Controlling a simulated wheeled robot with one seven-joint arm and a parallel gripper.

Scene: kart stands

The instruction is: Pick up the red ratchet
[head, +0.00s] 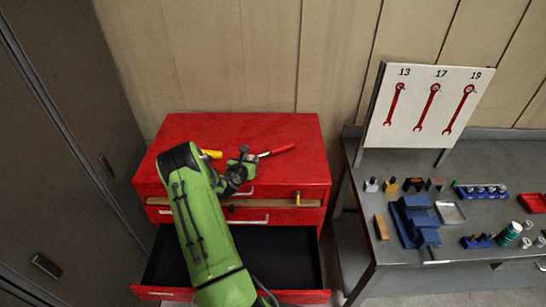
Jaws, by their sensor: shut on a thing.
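The red ratchet (280,150) shows its red handle pointing right, over the top of the red tool chest (290,171). Its metal shank runs left into my gripper (252,158). My gripper is shut on the ratchet near its head end. The fingers hide the ratchet's head. I cannot tell whether the ratchet touches the chest top or hangs just above it. My green arm reaches up from the front and covers part of the chest.
A yellow-handled tool (211,154) lies left of my gripper, partly hidden. The bottom drawer (280,260) stands open, dark inside. A wooden strip with a yellow item (297,197) sits along a drawer. A grey workbench (376,278) with a blue vise (413,219) stands right.

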